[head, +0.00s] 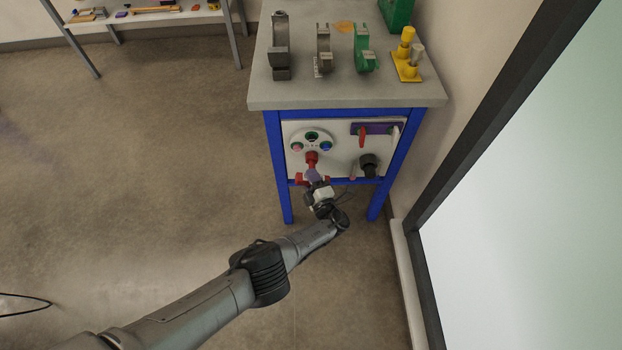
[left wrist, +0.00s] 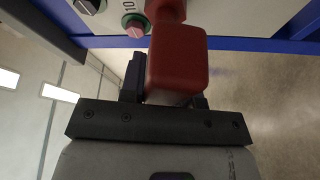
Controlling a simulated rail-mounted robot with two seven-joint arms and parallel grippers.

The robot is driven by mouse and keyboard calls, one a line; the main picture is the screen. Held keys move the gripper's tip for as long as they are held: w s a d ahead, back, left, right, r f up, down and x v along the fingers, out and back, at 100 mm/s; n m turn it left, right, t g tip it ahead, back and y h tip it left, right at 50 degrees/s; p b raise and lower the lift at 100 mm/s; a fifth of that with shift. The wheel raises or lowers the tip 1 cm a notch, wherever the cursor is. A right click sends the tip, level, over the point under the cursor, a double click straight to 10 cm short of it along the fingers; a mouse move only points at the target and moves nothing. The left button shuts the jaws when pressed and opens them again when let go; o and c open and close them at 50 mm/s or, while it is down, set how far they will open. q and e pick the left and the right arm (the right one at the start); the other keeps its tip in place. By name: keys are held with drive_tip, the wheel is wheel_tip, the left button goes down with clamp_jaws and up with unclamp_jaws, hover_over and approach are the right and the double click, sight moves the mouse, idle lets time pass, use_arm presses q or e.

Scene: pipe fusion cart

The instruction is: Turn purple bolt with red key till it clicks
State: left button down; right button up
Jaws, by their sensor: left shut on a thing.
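My left gripper (head: 316,181) is at the front of the cart's white panel, shut on the red key. In the head view the red key (head: 311,159) reaches to the lower part of the round bolt plate (head: 301,137). In the left wrist view the red key's block-shaped handle (left wrist: 177,62) sits between the fingers, and its neck runs up towards the panel. The purple bolt cannot be made out; the key's far end covers that spot. A pink bolt (left wrist: 136,28) shows beside the key. My right gripper is not in view.
The panel also carries a purple bar (head: 380,128), a red handle (head: 362,139) and a black round fitting (head: 368,165). Blue cart legs (head: 279,180) stand on both sides. Clamps and a yellow block (head: 407,70) stand on the grey top (head: 300,92). Open floor lies left.

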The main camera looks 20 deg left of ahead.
use_arm(q)
drive_tip(key=shift+m+t, duration=0.3)
drive_tip(key=shift+m, duration=0.3)
drive_tip(key=shift+m+t+b, duration=0.4)
drive_tip(key=shift+m+b, duration=0.05)
drive_tip(key=shift+m, duration=0.55)
drive_tip(key=shift+m, duration=0.3)
drive_tip(key=shift+r+n, duration=0.1)
drive_tip(key=shift+n, duration=0.6)
